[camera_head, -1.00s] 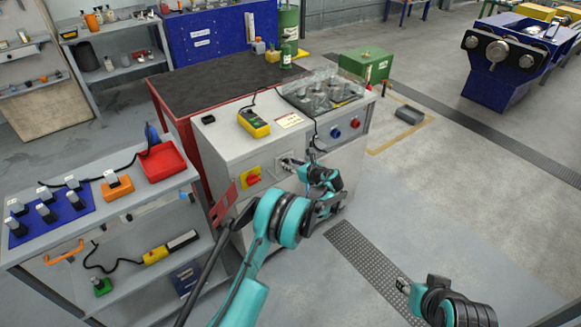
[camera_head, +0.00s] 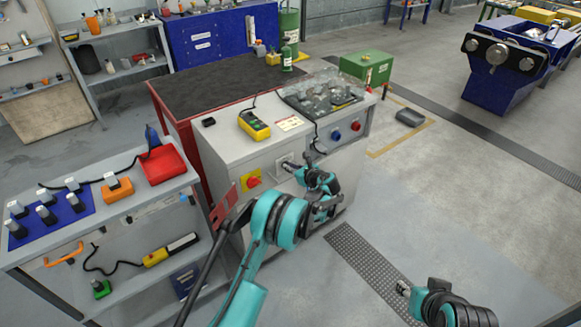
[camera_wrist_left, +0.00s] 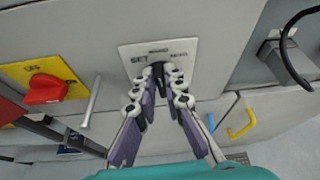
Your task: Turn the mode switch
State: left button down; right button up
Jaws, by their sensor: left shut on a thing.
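The mode switch is a black knob (camera_wrist_left: 158,72) on a light plate (camera_wrist_left: 150,52) lettered "SET" on the left, with smaller lettering above and to the right. The plate also shows in the head view (camera_head: 284,163), on the front of the grey cabinet (camera_head: 232,168). My left gripper (camera_wrist_left: 162,76) is shut on the knob, one finger on each side. The fingers hide much of the knob, so its exact angle is unclear. The left gripper (camera_head: 296,168) is at the cabinet front in the head view. My right gripper (camera_head: 404,287) hangs over the floor, its jaw state unclear.
A red rotary switch on a yellow plate (camera_wrist_left: 46,90) sits left of the mode switch, with a metal rod (camera_wrist_left: 92,102) between them. The floor on the right is largely clear.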

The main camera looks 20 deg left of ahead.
pick_arm(q)
jog(key=shift+s+a+f+n+t+h, duration=0.2)
jog(key=shift+n+t, duration=0.3)
jog(key=shift+n, duration=0.35)
jog(key=shift+s+a+n+t+h, duration=0.1)
jog(key=shift+n+t+h, duration=0.35)
jog(key=shift+n, duration=0.45)
jog(key=shift+s+a+f+n+t+h, duration=0.15)
jog(key=shift+n+t, duration=0.4)
jog(key=shift+n, duration=0.3)
jog(key=shift+d, duration=0.1)
jog(key=c, duration=1.6)
grip_release()
jog(key=v, duration=1.2)
